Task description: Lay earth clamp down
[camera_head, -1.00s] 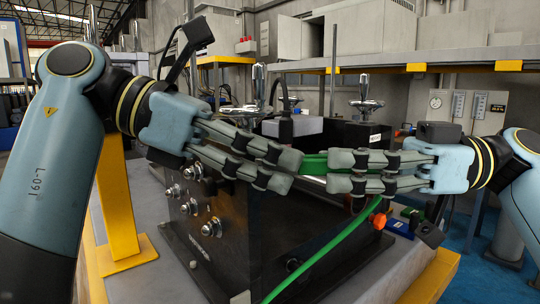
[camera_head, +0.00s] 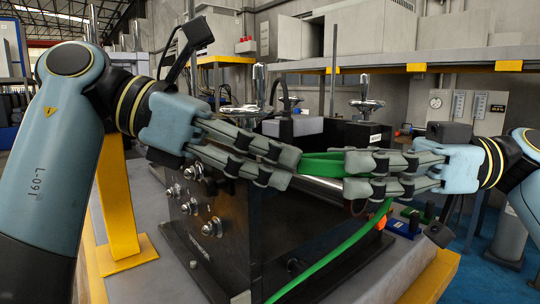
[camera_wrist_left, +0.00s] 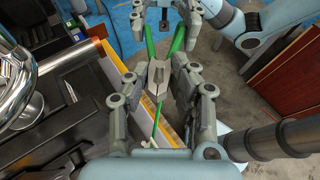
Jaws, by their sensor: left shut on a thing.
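The earth clamp (camera_head: 324,166) has green handles and is held in the air between my two grippers in the head view. My left gripper (camera_head: 283,169) is shut on its near end. In the left wrist view, the clamp's grey jaws (camera_wrist_left: 157,78) sit between the left fingertips, with the green handles pointing away toward my right gripper. My right gripper (camera_head: 350,175) is open around the handles, its fingers spread apart; they also show spread in the left wrist view (camera_wrist_left: 164,40). Whether the right fingers touch the handles cannot be told. A green cable (camera_head: 335,255) hangs from the clamp side.
A dark steel block (camera_head: 240,235) with bolts stands on a grey bench (camera_head: 140,285) below my grippers. Shiny handwheels (camera_head: 365,105) stand behind. A yellow post (camera_head: 118,205) is at left. Small blue and green items (camera_head: 405,225) lie at right.

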